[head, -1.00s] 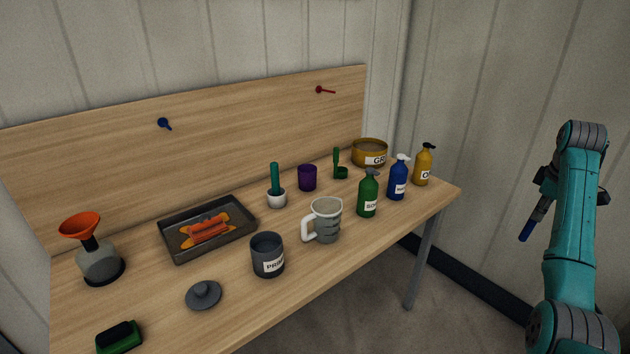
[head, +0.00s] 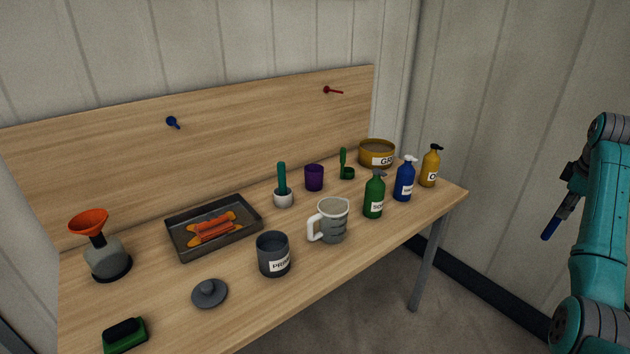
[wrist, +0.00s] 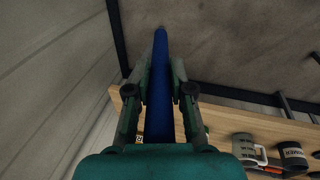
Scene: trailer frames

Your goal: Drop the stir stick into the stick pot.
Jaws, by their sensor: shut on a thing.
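The blue stir stick (head: 550,226) is held by my gripper (head: 568,200), off the right end of the table and apart from everything on it. In the wrist view the stick (wrist: 160,60) runs between the two fingers of my gripper (wrist: 161,85), which are shut on it. A purple open cup (head: 314,178) stands upright near the back of the table and may be the stick pot; no label on it is readable.
The wooden table (head: 330,280) also bears a grey mug (head: 333,221), a dark PRIMER pot (head: 273,255), a tray (head: 177,240), a flask with an orange funnel (head: 105,262), and green, blue and yellow bottles (head: 374,198). A backboard stands behind. Floor is clear between table and arm.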

